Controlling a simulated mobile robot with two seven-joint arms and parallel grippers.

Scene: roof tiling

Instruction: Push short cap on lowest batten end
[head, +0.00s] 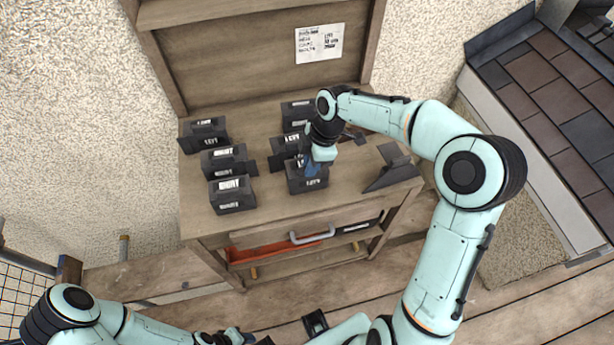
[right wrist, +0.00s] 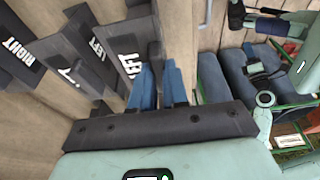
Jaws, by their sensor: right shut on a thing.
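Two dark caps with white labels that seem to read SHORT, an upper one (head: 228,160) and a lower one (head: 232,196), stand at the left of the wooden bench (head: 345,190). My right gripper (head: 312,166) is over the front cap of the middle column, labelled LEFT (head: 308,184). In the right wrist view its blue fingers (right wrist: 160,85) are closed at the LEFT cap (right wrist: 128,58), which still appears to be on the bench. My left gripper (head: 238,337) is low at the bottom edge, partly cut off; its jaws are unclear. I cannot make out the lowest batten end.
More dark caps stand at the back left (head: 203,134) and behind my right gripper (head: 297,112). A dark angled piece (head: 393,168) lies at the bench's right. The tiled roof (head: 560,90) is at the right.

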